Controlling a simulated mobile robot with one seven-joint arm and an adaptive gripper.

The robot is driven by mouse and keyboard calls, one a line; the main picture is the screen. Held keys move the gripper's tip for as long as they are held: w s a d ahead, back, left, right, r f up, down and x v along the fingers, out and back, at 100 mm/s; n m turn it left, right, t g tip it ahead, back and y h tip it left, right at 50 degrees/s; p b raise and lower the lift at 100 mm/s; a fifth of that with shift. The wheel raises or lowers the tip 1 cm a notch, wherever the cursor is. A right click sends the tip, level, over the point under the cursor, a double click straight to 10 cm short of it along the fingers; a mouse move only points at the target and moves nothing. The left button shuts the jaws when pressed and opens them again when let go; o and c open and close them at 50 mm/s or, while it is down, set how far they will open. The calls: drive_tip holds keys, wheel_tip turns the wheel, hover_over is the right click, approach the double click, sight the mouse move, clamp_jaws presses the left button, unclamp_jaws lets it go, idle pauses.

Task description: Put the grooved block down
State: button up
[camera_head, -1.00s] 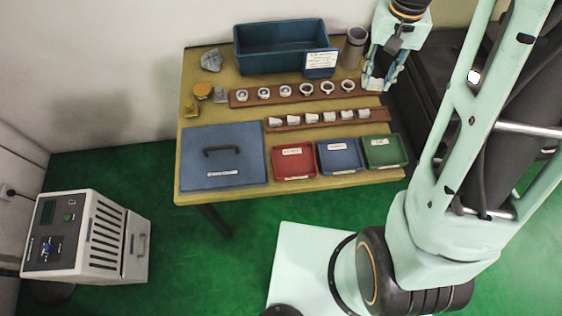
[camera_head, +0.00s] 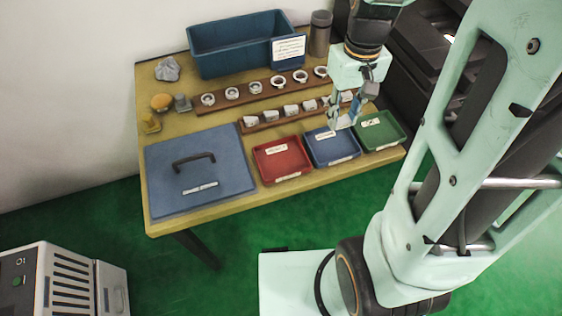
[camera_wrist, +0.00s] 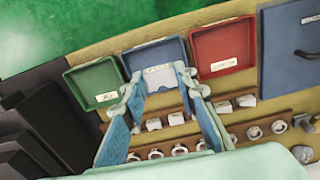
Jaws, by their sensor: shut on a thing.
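My gripper (camera_head: 344,121) points down over the front right of the table, near the blue tray (camera_head: 333,149) and the green tray (camera_head: 379,132).
A red tray (camera_head: 283,160) and a blue lid with a handle (camera_head: 215,190) lie to the left. Behind are two brown racks with white parts, the back one (camera_head: 243,97) holding rings.

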drive_tip(key=shift+s+f+b, duration=0.35)
drive_tip(key=shift+f+b, duration=0.05)
drive_tip(key=shift+f, duration=0.45)
drive_tip(key=shift+a+f, duration=0.2)
drive_tip(key=shift+a, duration=0.05)
drive_tip(key=a+f, duration=0.3)
drive_tip(key=a, duration=0.5)
drive_tip(key=b, duration=0.2)
hover_over(281, 161)
drive_tip(key=f, duration=0.3)
drive_tip(key=d+f, duration=0.1)
drive_tip(key=f, duration=0.1)
drive_tip(key=shift+f, duration=0.3)
drive_tip(key=shift+a+f, duration=0.25)
drive_tip(key=shift+f, duration=0.75)
drive_tip(key=shift+a+f, duration=0.2)
drive_tip(key=shift+f, duration=0.8)
drive_tip(key=shift+f+b, duration=0.2)
drive_tip(key=shift+b, duration=0.1)
drive_tip(key=o, duration=1.2)
